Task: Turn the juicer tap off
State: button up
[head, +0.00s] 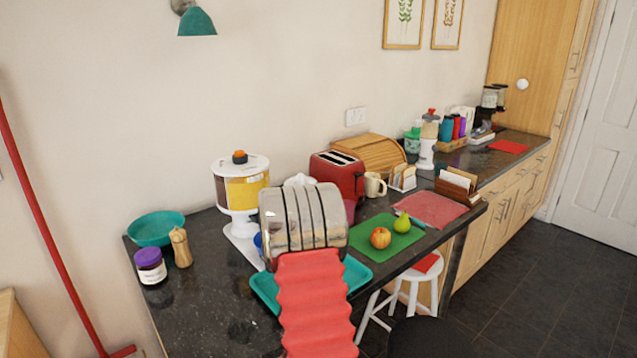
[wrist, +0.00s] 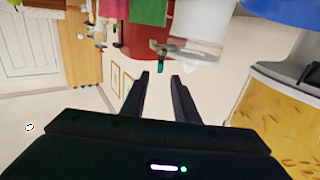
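In the wrist view, which looks tipped over, a small teal lever (wrist: 160,67) sits at the end of a grey metal spout (wrist: 185,50). It looks like the juicer tap. The spout is beside a white body (wrist: 195,22), seemingly the juicer. Only a white top (head: 299,180) of it seems to show in the head view, and the tap is hidden there. My gripper (wrist: 161,77) is open and empty. Its two dark fingers point toward the teal lever, which appears beyond and between the tips. The gripper is not seen in the head view.
A white dispenser with yellow contents (head: 243,188) stands left of the white top and close on the right of the wrist view (wrist: 280,115). A red toaster (head: 337,177), a mug (head: 375,186) and a green board (head: 388,238) are to the right. A teal bowl (head: 155,228) stands left.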

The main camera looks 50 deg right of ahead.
jog(key=x, duration=1.2)
dwell(0.3)
grip_shut()
